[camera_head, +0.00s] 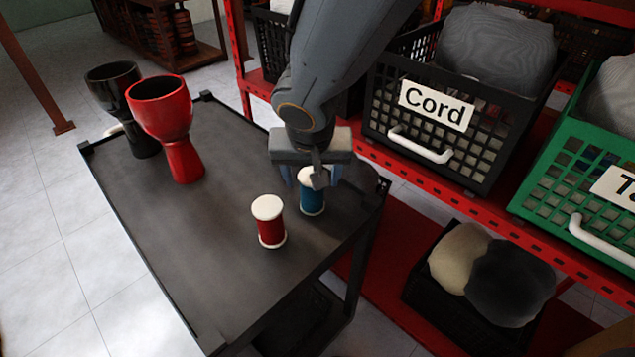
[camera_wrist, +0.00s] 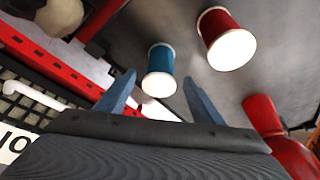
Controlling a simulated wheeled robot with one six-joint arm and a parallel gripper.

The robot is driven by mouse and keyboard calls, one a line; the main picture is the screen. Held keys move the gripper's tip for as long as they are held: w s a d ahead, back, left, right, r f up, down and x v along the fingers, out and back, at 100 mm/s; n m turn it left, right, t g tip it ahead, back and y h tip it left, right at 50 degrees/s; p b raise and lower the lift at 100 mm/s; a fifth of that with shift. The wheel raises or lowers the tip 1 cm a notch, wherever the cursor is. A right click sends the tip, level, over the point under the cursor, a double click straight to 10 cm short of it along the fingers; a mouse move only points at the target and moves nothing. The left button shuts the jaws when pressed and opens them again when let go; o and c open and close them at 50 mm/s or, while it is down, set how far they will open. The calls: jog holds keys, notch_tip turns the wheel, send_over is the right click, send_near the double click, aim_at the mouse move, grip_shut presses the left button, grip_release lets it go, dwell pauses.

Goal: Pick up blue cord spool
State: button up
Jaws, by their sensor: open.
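The blue cord spool (camera_head: 312,198) stands upright on the dark cart top, near its right edge. It has white end discs, and its upper part is partly hidden by my gripper in the head view. My gripper (camera_head: 318,178) is over the spool, pointing down. In the wrist view, my gripper (camera_wrist: 158,84) has its two blue-grey fingers spread apart, with the blue spool (camera_wrist: 161,62) showing between and beyond them. The jaws are open and hold nothing. I cannot tell whether a finger touches the spool.
A red cord spool (camera_head: 269,226) stands close beside the blue one. A red goblet drum (camera_head: 165,115) and a black one (camera_head: 113,85) stand at the cart's far left. The red shelf holds a black crate labelled Cord (camera_head: 478,168) and a green crate (camera_head: 535,190).

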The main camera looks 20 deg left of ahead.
aim_at(312, 193)
jog(key=shift+w+f+b, duration=0.2)
jog(key=shift+f+b, duration=0.15)
jog(key=shift+f, duration=0.35)
jog(key=x, duration=0.7)
jog(key=shift+a+f, duration=0.1)
jog(key=shift+f, duration=0.1)
jog(key=shift+r, duration=0.1)
jog(key=c, duration=1.1)
